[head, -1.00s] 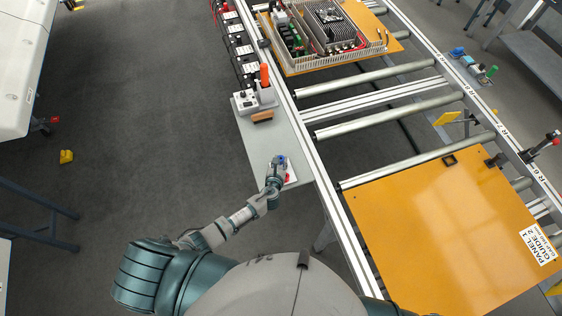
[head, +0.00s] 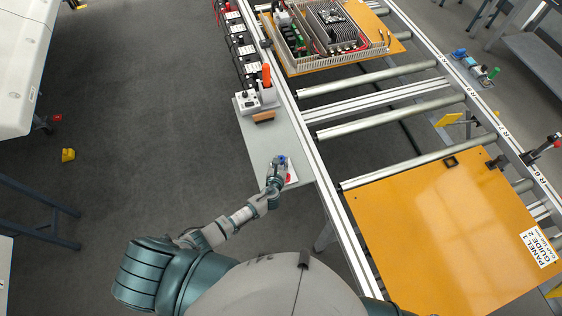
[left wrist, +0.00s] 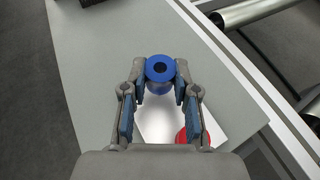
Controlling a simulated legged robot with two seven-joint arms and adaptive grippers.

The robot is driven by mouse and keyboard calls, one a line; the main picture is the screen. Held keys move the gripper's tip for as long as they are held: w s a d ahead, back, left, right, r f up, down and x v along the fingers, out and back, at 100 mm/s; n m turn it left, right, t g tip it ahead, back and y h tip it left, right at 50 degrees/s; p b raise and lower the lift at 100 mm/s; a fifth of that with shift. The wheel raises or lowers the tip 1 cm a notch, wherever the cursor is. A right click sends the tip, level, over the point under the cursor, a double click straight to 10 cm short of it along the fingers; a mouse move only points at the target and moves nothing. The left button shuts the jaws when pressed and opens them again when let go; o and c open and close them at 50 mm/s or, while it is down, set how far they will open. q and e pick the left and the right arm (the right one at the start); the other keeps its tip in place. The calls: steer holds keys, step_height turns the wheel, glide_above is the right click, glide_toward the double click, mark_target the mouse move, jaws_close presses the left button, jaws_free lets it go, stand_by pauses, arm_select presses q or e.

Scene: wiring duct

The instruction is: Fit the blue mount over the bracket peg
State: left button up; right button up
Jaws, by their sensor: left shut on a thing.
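The blue mount (left wrist: 160,69) is a round blue ring with a dark central hole and a short cylindrical body below it. My left gripper (left wrist: 160,80) is shut on it, with one finger on each side, over the grey side shelf. In the head view the mount shows as a small blue spot (head: 282,160) at the tip of my left gripper (head: 279,165). A small dark square bracket (head: 451,162) lies on the orange panel's far edge; I cannot tell whether it carries the peg. My right gripper is not in view.
A white sheet (left wrist: 168,120) with a red round thing (left wrist: 192,136) lies on the grey shelf (left wrist: 95,75) under the gripper. A brown block (head: 263,117) and a grey box (head: 247,102) stand farther along. The conveyor rail (head: 312,150) borders the shelf; the orange panel (head: 430,230) is mostly bare.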

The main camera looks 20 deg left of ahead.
mark_target(280, 168)
arm_select(q)
steer(key=shift+f+b, duration=1.2)
steer(key=shift+f, duration=0.3)
steer(key=o, duration=1)
steer(key=shift+s, duration=0.1)
steer(key=shift+c, duration=0.2)
steer(key=shift+f, duration=0.15)
steer(key=shift+s, duration=0.1)
steer(key=shift+s, duration=0.35)
steer(key=v, duration=1.1)
steer(key=shift+a+r, duration=0.2)
steer(key=shift+r, duration=0.15)
steer(key=shift+w, duration=0.15)
steer(key=shift+w, duration=0.1)
